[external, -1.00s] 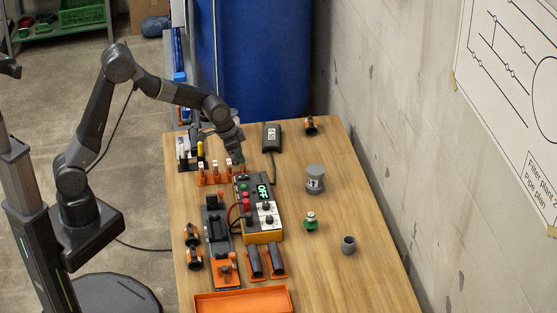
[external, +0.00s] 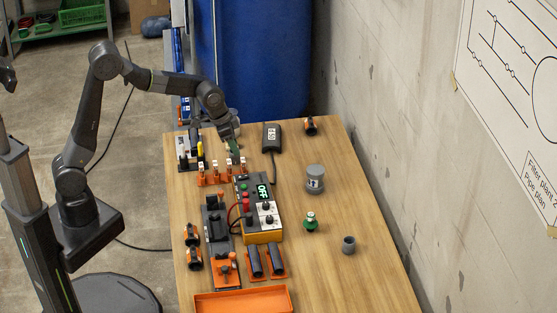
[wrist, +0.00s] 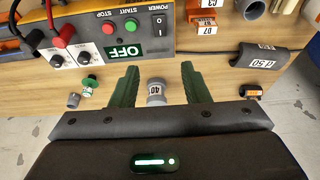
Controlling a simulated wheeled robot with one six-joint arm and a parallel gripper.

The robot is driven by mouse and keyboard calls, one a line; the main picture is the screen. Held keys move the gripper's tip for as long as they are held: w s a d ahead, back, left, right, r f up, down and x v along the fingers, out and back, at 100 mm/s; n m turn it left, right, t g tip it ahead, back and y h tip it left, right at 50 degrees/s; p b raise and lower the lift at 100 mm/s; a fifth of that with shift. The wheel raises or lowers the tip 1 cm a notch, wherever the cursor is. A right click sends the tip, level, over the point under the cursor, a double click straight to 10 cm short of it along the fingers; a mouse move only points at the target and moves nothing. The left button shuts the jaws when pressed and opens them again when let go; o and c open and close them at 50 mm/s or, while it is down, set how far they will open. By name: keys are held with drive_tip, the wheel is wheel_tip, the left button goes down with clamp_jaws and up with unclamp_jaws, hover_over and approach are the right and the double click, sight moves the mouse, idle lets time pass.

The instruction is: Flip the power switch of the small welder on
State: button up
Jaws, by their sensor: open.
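The small welder (external: 264,238) is a grey and yellow box on the table, and its display reads OFF in both views. In the wrist view its panel (wrist: 185,38) fills the upper left. The power switch (wrist: 158,27), marked I and O under the word POWER, is at the panel's right end, beside the green start and red stop buttons. My gripper (wrist: 160,70) is open, its two green fingers apart with nothing held between them. In the external view my gripper (external: 234,152) is above the table just beyond the welder's far end, apart from the switch.
A grey fitting (external: 315,178) and a green-capped piece (external: 310,222) stand right of the welder. The table's right side has free room.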

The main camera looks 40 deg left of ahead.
sight(240, 177)
drive_tip(key=f+g+y+p, duration=0.1)
drive_tip(key=f+p, duration=0.1)
drive_tip(key=f, duration=0.2)
drive_tip(key=w+d+f+p, duration=0.1)
drive_tip(key=f+p, duration=0.1)
drive_tip(key=f, duration=0.2)
drive_tip(key=f+g+y+p, duration=0.1)
drive_tip(key=f+p, duration=0.1)
drive_tip(key=f, duration=0.2)
drive_tip(key=shift+w+d+f+g+y, duration=0.15)
drive_tip(key=shift+w+f+g+y, duration=0.1)
drive_tip(key=shift+g+y, duration=0.05)
